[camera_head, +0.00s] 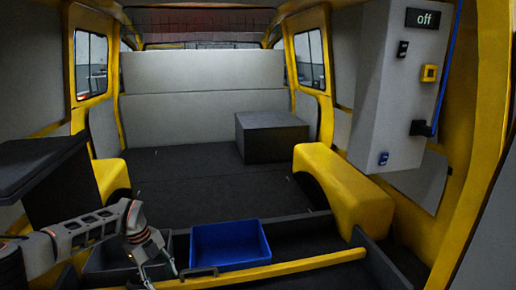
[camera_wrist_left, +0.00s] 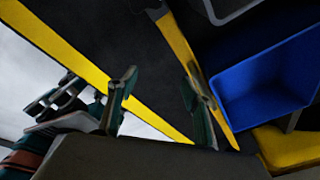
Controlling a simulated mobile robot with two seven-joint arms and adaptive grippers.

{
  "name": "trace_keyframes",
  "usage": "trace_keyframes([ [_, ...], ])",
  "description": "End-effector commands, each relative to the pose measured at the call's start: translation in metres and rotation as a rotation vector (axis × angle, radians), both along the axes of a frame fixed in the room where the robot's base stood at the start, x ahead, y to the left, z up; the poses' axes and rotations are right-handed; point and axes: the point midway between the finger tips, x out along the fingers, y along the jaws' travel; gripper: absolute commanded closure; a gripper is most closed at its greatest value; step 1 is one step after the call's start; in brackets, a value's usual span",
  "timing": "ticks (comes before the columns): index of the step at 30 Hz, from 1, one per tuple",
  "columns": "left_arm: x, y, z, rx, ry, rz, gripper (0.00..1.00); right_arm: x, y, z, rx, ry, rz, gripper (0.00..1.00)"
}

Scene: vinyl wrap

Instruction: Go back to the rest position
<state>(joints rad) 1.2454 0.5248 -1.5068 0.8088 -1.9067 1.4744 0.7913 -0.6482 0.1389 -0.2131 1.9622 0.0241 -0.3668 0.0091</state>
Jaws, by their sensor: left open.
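My left arm comes in from the lower left in the head view. My left gripper (camera_head: 163,272) points down beside the blue bin (camera_head: 230,244), to its left, near a dark handle. The gripper is open. In the left wrist view its two fingers (camera_wrist_left: 160,105) stand apart with nothing between them but the dark surface and a yellow edge behind. The blue bin (camera_wrist_left: 262,82) also shows there, to the right of the fingers, and looks empty. My right gripper is in neither view.
A yellow bar (camera_head: 290,268) runs across the front, close to the gripper. A dark box (camera_head: 270,136) stands on the van floor (camera_head: 190,177), which is otherwise mostly clear. A grey cabinet (camera_head: 385,110) with an "off" display is at right; a dark worktop (camera_head: 40,160) is at left.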

Motion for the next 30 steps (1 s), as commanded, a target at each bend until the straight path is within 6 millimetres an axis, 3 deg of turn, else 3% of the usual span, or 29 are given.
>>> trace_keyframes([
  [1,-0.013,-0.032,-0.019,-0.067,0.004,-0.041,0.50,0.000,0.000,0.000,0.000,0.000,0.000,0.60],
  [3,-0.028,-0.074,-0.035,-0.168,-0.005,-0.088,0.50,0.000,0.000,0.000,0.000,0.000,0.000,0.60],
  [9,-0.080,-0.201,-0.063,-0.497,-0.049,-0.167,0.50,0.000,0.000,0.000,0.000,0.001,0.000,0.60],
  [15,-0.134,-0.315,-0.049,-0.869,-0.136,-0.106,0.50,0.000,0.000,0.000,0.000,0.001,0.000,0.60],
  [18,-0.151,-0.351,-0.031,-1.029,-0.191,-0.012,0.50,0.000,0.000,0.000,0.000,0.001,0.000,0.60],
  [21,-0.161,-0.371,-0.013,-1.158,-0.245,0.118,0.50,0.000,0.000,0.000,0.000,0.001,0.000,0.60],
  [24,-0.165,-0.375,0.001,-1.252,-0.296,0.279,0.50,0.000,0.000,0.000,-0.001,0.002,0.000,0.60],
  [26,-0.166,-0.370,0.006,-1.290,-0.323,0.387,0.50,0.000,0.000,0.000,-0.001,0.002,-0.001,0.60],
  [30,-0.167,-0.342,0.006,-1.323,-0.376,0.656,0.50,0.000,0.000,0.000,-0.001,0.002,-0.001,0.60],
])
